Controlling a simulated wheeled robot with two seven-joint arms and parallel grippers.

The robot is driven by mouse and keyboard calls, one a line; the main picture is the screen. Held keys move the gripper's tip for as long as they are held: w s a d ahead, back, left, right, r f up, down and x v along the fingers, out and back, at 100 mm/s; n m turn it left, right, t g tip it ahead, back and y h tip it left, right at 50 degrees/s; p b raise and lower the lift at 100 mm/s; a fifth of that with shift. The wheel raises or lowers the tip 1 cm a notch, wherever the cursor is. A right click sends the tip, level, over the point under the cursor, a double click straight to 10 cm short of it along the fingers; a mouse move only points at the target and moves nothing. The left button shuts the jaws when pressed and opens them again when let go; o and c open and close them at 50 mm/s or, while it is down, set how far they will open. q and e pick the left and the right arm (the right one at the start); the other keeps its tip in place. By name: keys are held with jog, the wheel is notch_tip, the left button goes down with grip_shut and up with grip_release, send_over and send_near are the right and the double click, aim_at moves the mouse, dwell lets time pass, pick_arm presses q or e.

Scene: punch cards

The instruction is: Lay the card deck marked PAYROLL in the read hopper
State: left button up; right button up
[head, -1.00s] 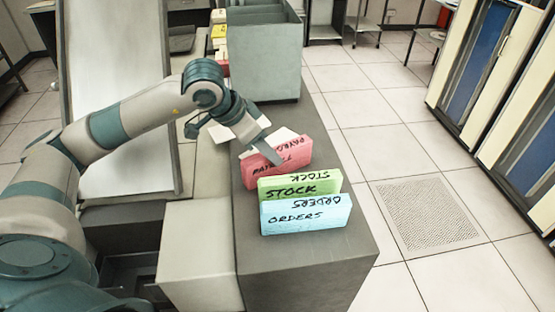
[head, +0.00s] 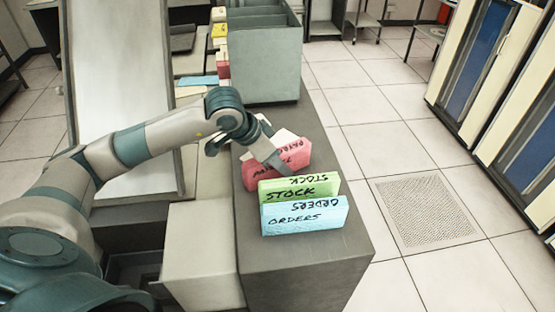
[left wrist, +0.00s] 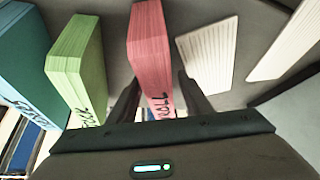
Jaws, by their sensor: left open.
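The red PAYROLL deck (head: 290,153) stands on edge on the dark grey counter, behind the green STOCK deck (head: 325,187) and the blue ORDERS deck (head: 305,215). My left gripper (head: 276,164) is at the red deck and hides part of its lettering. In the left wrist view the red deck (left wrist: 152,50) reaches down between the two open fingers of my left gripper (left wrist: 160,97), one on each side. I cannot tell whether either finger touches it. The green deck (left wrist: 75,65) stands beside the left finger. I cannot tell which part is the read hopper.
A grey-green box with compartments (head: 264,75) stands at the back of the counter. A cream block (head: 200,250) is at the counter's left side. The floor right of the counter is clear.

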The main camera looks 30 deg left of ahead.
pick_arm(q)
jog(key=shift+f, duration=0.1)
pick_arm(e)
jog(key=shift+w, duration=0.5)
pick_arm(q)
jog(key=shift+c, duration=0.9)
grip_shut()
pick_arm(e)
jog(key=shift+s, duration=0.25)
pick_arm(q)
jog(key=shift+w+r, duration=0.1)
jog(key=shift+r, duration=0.1)
pick_arm(e)
jog(key=shift+a, duration=0.1)
